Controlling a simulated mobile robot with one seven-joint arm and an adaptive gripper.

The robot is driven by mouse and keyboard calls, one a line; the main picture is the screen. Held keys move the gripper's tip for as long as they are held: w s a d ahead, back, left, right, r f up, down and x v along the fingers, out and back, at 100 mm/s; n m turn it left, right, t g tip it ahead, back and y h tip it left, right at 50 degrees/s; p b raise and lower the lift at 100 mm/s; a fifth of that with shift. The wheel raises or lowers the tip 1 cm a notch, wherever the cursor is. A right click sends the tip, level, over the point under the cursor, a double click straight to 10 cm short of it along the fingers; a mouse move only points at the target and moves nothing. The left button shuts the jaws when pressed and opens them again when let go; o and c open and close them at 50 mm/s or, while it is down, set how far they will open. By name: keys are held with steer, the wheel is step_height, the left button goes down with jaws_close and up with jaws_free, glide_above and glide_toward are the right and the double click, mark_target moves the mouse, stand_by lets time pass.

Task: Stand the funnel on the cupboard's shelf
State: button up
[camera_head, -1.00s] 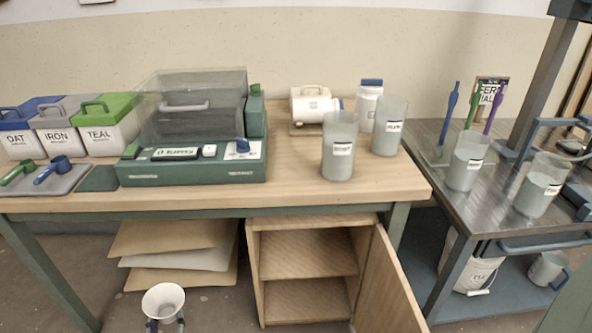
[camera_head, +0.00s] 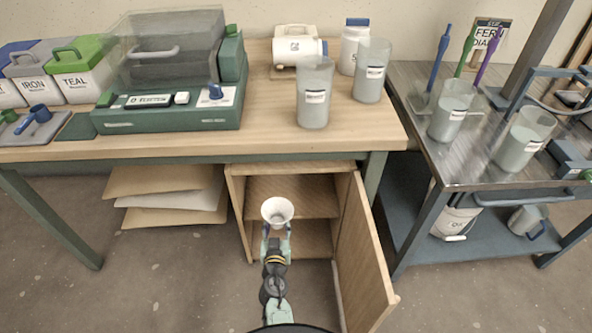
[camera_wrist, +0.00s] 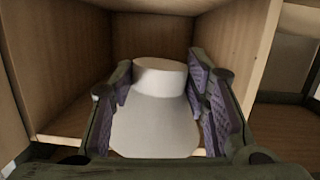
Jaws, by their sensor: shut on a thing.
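The white funnel (camera_head: 277,210) is held with its wide mouth up in front of the open cupboard (camera_head: 237,215). My gripper (camera_head: 277,231) is shut on it. In the wrist view the funnel (camera_wrist: 158,110) sits between the two purple-padded fingers of my gripper (camera_wrist: 160,105), and wooden cupboard walls stand on both sides beyond it. The cupboard's shelf (camera_head: 310,208) is partly hidden behind the funnel in the head view. I cannot tell how far the funnel reaches over the shelf; no contact with it is clear.
The cupboard door (camera_head: 362,255) stands open on the right, close to my arm. The wooden table (camera_head: 200,145) spans above the cupboard. Stacked boards (camera_head: 168,195) lie left of it. A metal cart (camera_head: 470,150) stands at the right. Floor is clear at the left.

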steer(key=shift+w+f+n, duration=0.1)
steer(key=shift+f+n, duration=0.2)
steer(key=shift+f, duration=0.1)
steer(key=shift+a+y, duration=0.1)
steer(key=shift+y, duration=0.2)
steer(key=shift+w+a+f+p, duration=0.1)
steer(key=shift+w+f+p, duration=0.1)
steer(key=shift+p, duration=0.25)
steer(key=shift+a+n+y, duration=0.15)
steer(key=shift+n+y, duration=0.15)
steer(key=shift+a+f+p, duration=0.1)
steer(key=shift+f+p, duration=0.05)
steer(key=shift+p, duration=0.2)
steer(key=shift+w+a+f+n+y, duration=0.1)
steer(key=shift+w+f+n+y, duration=0.1)
steer(key=shift+n+y, duration=0.2)
steer(key=shift+f+n+y+p, duration=0.15)
steer(key=shift+n+y+p, duration=0.15)
steer(key=shift+p, duration=0.5)
